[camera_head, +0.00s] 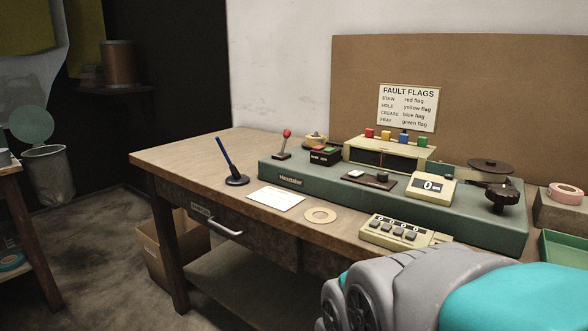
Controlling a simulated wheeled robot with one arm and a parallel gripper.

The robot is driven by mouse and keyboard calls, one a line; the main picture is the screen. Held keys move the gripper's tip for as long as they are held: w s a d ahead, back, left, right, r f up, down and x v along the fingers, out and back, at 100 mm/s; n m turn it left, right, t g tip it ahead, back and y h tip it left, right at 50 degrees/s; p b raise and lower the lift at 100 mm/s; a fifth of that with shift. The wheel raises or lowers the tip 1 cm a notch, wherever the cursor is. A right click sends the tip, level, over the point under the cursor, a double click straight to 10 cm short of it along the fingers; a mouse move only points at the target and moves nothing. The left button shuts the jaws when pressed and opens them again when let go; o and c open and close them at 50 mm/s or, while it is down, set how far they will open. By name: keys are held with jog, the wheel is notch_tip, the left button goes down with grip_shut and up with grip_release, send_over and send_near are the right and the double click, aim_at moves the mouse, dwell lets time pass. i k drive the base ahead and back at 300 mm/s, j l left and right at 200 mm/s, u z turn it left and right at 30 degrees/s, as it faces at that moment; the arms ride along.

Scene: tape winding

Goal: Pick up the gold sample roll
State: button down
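I cannot clearly single out a gold sample roll. A small yellowish-gold rounded object (315,140) is at the back left of the green machine (292,181), partly behind a small black box; it is too small to tell if it is a roll. A pink roll (567,190) lies on a block at the right edge. My grey and teal arm fills the lower right; my gripper is not in view.
A green tray (563,248) is at the right edge. The bench's left end is clear. An open cardboard box (160,255) is beneath.

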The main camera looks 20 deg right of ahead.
aim_at(311, 136)
jog(key=i+l+z, duration=0.15)
jog(key=z, duration=0.2)
jog(key=i+z, duration=0.15)
jog(key=z, duration=0.25)
